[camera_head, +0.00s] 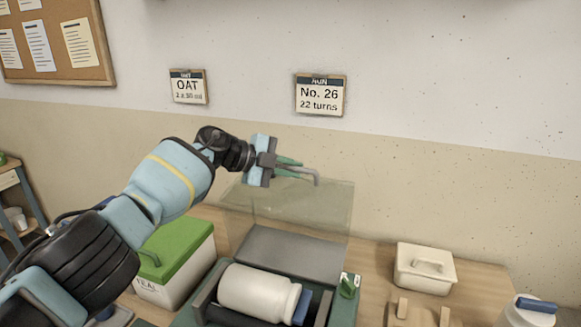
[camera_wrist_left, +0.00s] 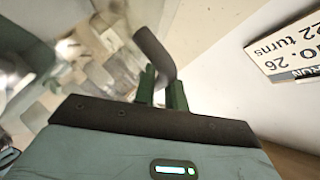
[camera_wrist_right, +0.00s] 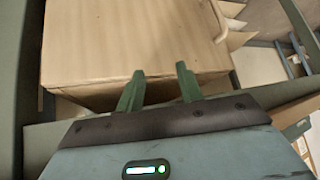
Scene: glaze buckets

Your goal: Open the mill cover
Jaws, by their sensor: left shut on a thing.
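The mill (camera_head: 207,312) stands on the table with a white jar (camera_head: 258,290) with a blue lid lying on its side in it. The clear mill cover (camera_head: 325,212) stands raised above the back of the mill, and the jar lies uncovered in front. My left gripper (camera_head: 291,167) is high at the cover's upper edge, shut on the grey bent cover handle (camera_head: 316,178). The handle (camera_wrist_left: 152,50) also shows between the fingers in the left wrist view. My right gripper (camera_wrist_right: 160,83) is open and empty in the right wrist view, outside the head view.
A white bin with a green lid (camera_head: 178,243) stands left of the mill. A lidded cream box (camera_head: 425,270) and another blue-lidded jar (camera_head: 530,312) are at right. In the right wrist view a brown box (camera_wrist_right: 130,45) lies beyond the fingers.

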